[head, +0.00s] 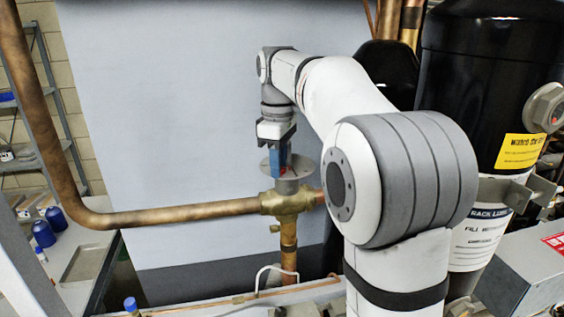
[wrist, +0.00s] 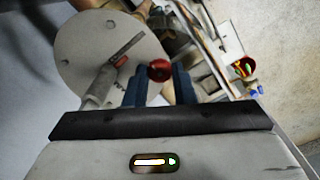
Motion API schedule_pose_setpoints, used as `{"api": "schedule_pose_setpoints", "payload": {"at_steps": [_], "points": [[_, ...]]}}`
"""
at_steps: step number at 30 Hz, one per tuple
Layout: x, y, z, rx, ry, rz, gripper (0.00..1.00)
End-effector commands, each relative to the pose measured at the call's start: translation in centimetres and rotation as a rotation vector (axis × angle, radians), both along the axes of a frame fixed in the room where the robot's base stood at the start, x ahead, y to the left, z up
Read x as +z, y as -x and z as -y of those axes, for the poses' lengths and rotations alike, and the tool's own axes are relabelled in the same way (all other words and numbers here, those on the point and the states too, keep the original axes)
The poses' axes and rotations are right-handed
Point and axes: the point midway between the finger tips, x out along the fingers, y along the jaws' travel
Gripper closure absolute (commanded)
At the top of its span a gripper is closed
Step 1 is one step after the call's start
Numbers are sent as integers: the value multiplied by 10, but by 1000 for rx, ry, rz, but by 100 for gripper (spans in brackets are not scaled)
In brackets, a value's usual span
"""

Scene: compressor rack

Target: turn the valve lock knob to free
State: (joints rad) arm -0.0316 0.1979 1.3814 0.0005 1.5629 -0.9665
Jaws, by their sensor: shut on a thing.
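The valve lock knob (wrist: 159,70) is a small red round knob, seen in the wrist view at the edge of a round grey plate (wrist: 85,50). My gripper (wrist: 158,84) has its blue fingers on either side of the knob and is shut on it. In the head view, my gripper (head: 279,160) points down at the grey plate (head: 268,172), which sits on top of a brass valve body (head: 287,203). The knob is hidden there behind the fingers. On the plate, the wrist view shows a grey post (wrist: 100,88) and a flat bar (wrist: 126,47) with a small red mark.
A copper pipe (head: 160,217) runs left from the valve; another goes down (head: 288,240). A black cylinder (head: 475,70) with a yellow label stands at the right. A shelf rack (head: 40,95) and blue bottles (head: 57,218) are at the left. A plain grey panel (head: 170,110) is behind.

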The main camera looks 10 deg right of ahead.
Motion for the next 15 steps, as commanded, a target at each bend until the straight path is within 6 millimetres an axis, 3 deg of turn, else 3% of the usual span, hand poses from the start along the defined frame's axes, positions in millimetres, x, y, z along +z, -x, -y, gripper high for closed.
{"api": "schedule_pose_setpoints", "payload": {"at_steps": [2, 3, 11, 15], "points": [[-2, 1, 2, -2, 4, -7, 100], [-2, 1, 2, -2, 4, -7, 76], [-1, 0, 1, -2, 2, -2, 55], [0, 0, 1, -2, 2, -1, 55]]}}
